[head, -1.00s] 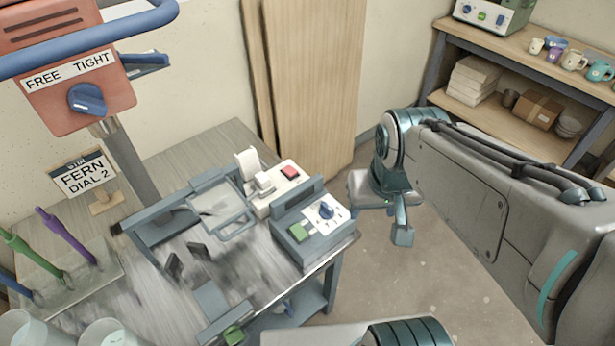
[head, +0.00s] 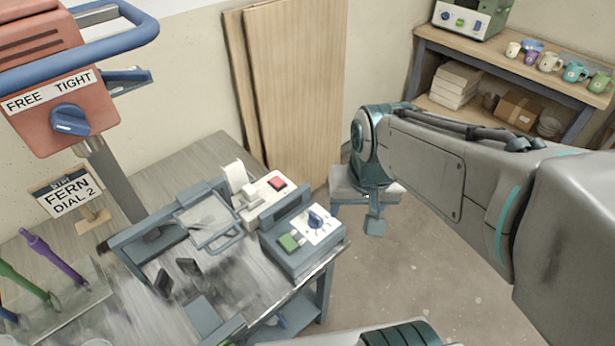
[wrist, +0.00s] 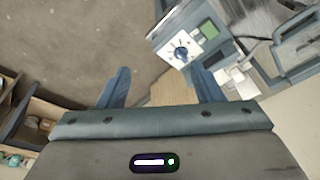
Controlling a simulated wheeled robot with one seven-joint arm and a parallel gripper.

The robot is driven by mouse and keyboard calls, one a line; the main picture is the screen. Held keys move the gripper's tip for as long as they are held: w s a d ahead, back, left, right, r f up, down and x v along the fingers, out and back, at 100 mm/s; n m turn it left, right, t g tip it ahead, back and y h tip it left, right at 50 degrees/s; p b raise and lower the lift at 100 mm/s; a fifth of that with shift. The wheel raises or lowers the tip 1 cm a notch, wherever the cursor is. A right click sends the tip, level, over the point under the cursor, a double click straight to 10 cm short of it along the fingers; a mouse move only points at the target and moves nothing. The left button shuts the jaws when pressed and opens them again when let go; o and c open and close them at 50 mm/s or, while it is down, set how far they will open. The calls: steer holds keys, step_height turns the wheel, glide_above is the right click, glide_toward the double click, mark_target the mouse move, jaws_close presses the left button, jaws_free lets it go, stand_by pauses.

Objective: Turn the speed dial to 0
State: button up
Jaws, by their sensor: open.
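The speed dial appears to be the blue knob (head: 315,220) on a white plate, on top of a grey-blue control box (head: 290,262) at the bench's right end. The knob also shows in the wrist view (wrist: 181,52), ahead of my gripper; its scale marks are too small to read.
An orange-red machine head (head: 60,90) with a FREE/TIGHT knob (head: 70,119) stands left. A white unit with a red button (head: 277,182) is behind the control box. Wooden panels (head: 295,90) lean on the wall. Floor right of the bench is clear.

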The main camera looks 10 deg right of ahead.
steer(key=w+a+f+m+g+p, duration=0.1)
steer(key=w+a+f+m+p, duration=0.1)
steer(key=w+m, duration=0.5)
steer(key=m+g+p, duration=0.1)
steer(key=m+g, duration=0.1)
steer(key=m, duration=0.1)
glide_toward(315, 216)
step_height(315, 216, down, 9)
steer(key=shift+s+f+p, duration=0.1)
steer(key=shift+s+p, duration=0.05)
steer(key=shift+p, duration=0.15)
steer(key=c, duration=1)
